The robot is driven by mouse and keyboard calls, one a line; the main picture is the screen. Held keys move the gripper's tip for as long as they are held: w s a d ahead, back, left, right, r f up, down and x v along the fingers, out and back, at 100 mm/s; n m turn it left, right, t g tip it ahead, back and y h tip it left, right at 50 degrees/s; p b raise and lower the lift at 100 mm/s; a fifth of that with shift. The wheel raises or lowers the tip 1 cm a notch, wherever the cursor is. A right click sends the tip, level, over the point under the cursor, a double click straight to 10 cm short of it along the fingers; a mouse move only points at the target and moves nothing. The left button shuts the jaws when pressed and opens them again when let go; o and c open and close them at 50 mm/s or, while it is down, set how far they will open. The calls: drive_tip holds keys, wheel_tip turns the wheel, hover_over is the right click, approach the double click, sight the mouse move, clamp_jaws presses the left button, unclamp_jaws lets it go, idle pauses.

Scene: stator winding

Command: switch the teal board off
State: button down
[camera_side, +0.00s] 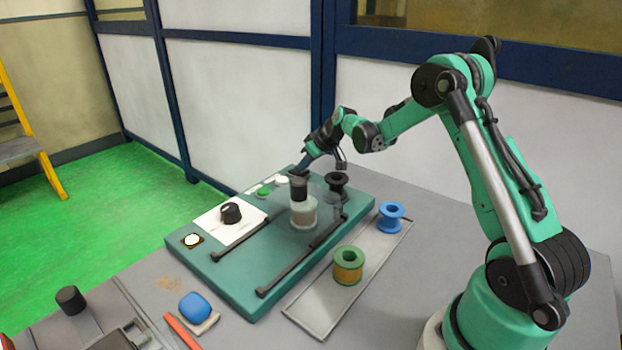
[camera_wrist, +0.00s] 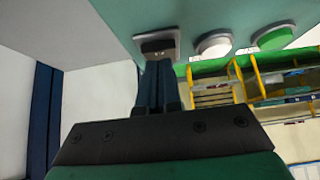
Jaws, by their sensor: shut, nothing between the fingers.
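The teal board (camera_side: 215,266) lies on the grey table in the side view. In the wrist view a switch on a square grey plate (camera_wrist: 157,44) sits at the board's edge, with a white button (camera_wrist: 214,44) and a green button (camera_wrist: 274,38) beside it. The green button (camera_side: 265,191) and white button (camera_side: 281,181) also show at the board's back edge in the side view. My gripper (camera_wrist: 157,68) is shut and empty, its fingertips right at the switch; I cannot tell whether they touch. In the side view my gripper (camera_side: 301,167) hides the switch.
On the board stand a pale cylinder with a dark top (camera_side: 303,212), a black spool (camera_side: 337,184), a black knob (camera_side: 231,212) and dark bars. A tray (camera_side: 318,305) holds a green spool (camera_side: 348,265) and a blue spool (camera_side: 391,216).

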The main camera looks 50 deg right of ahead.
drive_tip(key=shift+f, duration=0.1)
drive_tip(key=shift+s+f, duration=0.15)
drive_tip(key=shift+f, duration=0.15)
drive_tip(key=shift+r, duration=0.2)
drive_tip(key=shift+r, duration=0.7)
